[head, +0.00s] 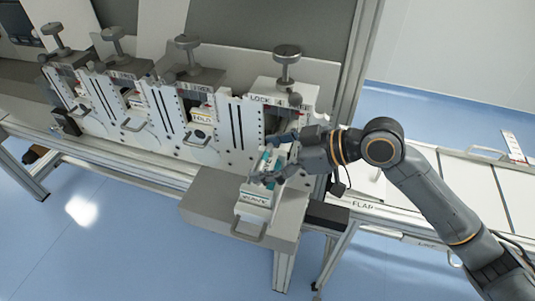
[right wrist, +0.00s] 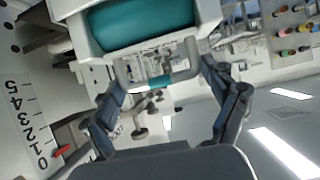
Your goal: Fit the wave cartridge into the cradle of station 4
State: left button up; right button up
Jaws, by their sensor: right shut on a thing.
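The wave cartridge (head: 253,206) is a white block with a teal part, a labelled front and a grey handle. It is over the grey shelf in front of station 4 (head: 278,112), the rightmost station. I cannot tell whether it touches the shelf. My right gripper (head: 272,172) comes in from the right and is shut on the cartridge. In the right wrist view, the cartridge's teal part (right wrist: 145,24) and handle show ahead of my right gripper (right wrist: 168,92). The cradle's inside is partly hidden by my gripper. My left gripper is out of view.
The grey shelf (head: 205,198) has bare room left of the cartridge. A white flap (head: 470,190) is at right.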

jog(key=o, duration=1.6)
jog(key=shift+f, duration=0.1)
jog(key=shift+o, duration=0.2)
jog(key=b+v, duration=0.3)
jog(key=v, duration=0.9)
